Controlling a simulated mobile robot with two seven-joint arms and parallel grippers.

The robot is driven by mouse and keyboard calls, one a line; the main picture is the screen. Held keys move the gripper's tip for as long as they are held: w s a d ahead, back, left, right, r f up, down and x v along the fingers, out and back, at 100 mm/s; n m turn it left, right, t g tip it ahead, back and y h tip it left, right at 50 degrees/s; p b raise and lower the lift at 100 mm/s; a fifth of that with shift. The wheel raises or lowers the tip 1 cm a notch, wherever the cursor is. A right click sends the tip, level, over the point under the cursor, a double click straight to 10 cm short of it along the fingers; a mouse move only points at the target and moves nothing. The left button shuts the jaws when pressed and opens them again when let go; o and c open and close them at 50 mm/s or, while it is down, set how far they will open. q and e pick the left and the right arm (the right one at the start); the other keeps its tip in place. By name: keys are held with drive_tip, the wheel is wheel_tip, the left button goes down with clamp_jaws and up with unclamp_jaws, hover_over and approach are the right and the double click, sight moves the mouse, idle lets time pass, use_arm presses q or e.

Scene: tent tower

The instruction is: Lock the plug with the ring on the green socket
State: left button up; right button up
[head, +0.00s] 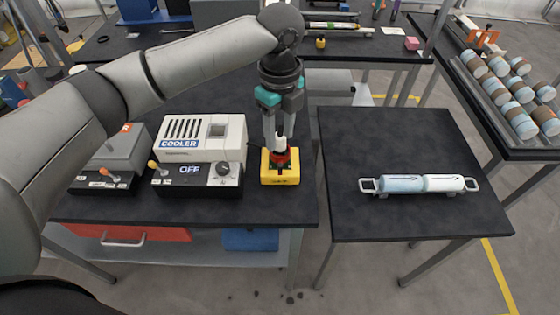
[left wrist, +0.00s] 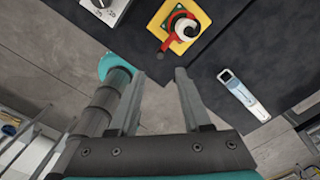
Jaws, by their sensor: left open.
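A yellow socket box (head: 280,179) stands near the right edge of the left table, with a red ring (head: 281,159) and a white plug (head: 280,143) on top. In the left wrist view, the red ring (left wrist: 172,39) circles the white plug (left wrist: 186,27), and its red handle points down-left. My left gripper (head: 280,136) points down over the box, open. In the left wrist view, the fingertips (left wrist: 159,73) have nothing between them, and the plug shows beyond them. Whether they touch the ring cannot be told. My right gripper is not in view.
A white cooler unit (head: 200,138) with an OFF panel stands left of the socket box, and a grey unit (head: 117,158) stands farther left. A gap separates this table from the right table (head: 400,140), which bears a blue-and-white handled cylinder (head: 420,184).

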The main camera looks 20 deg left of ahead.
sight(280, 165)
use_arm(q)
wheel_tip(280, 165, down, 10)
drive_tip(key=shift+r+b, duration=0.2)
drive_tip(key=shift+b, duration=0.2)
drive_tip(key=shift+c, duration=0.2)
clamp_jaws()
